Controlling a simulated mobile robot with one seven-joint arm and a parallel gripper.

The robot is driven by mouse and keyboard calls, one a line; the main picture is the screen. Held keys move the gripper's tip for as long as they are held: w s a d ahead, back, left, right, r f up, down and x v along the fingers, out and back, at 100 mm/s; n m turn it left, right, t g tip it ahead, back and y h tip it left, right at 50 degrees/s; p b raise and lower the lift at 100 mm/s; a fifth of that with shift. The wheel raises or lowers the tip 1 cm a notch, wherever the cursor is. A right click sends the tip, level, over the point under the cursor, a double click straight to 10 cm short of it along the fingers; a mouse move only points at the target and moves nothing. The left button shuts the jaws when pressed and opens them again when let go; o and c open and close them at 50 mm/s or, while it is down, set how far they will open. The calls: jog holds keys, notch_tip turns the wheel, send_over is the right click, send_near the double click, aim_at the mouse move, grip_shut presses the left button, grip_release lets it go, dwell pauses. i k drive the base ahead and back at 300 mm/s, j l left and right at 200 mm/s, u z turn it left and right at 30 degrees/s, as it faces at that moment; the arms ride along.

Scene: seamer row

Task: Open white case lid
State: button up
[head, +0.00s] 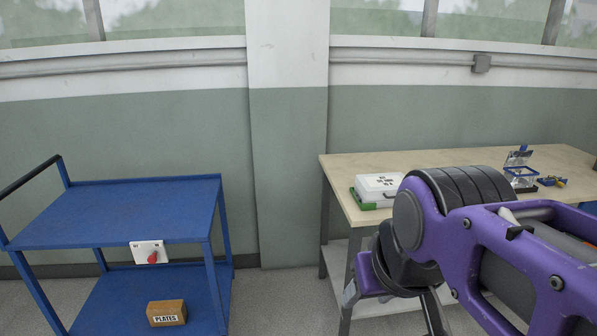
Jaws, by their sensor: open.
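The white case (379,186) sits near the left end of the light wooden table (345,165). A green edge shows under and beside the case. My purple and black arm fills the right foreground and covers part of the table and the case's right side. My gripper (392,298) hangs in front of the table, lower in the picture than the case and apart from it. It is open, with nothing visible in it, and partly hidden by the arm.
A blue two-shelf trolley (130,205) stands at left with a clear top. A brown box marked PLATES (166,313) is on its lower shelf. A blue-framed holder (520,172) and small parts (551,181) lie on the table at right. Floor between trolley and table is clear.

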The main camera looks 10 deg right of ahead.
aim_at(378, 187)
jog(key=i+l, duration=0.1)
jog(key=l, duration=0.25)
jog(key=i+l, duration=0.1)
jog(key=l, duration=0.25)
jog(key=i+l, duration=0.15)
jog(key=l, duration=0.15)
jog(key=i+l, duration=0.1)
jog(key=l, duration=0.25)
jog(key=i+l, duration=0.1)
jog(key=l, duration=0.25)
jog(key=i+l, duration=0.15)
jog(key=l, duration=0.2)
jog(key=i+l, duration=0.2)
jog(key=l, duration=0.15)
jog(key=i+l, duration=0.15)
jog(key=l, duration=0.2)
jog(key=i+l, duration=0.2)
jog(key=l, duration=0.15)
jog(key=i, duration=0.4)
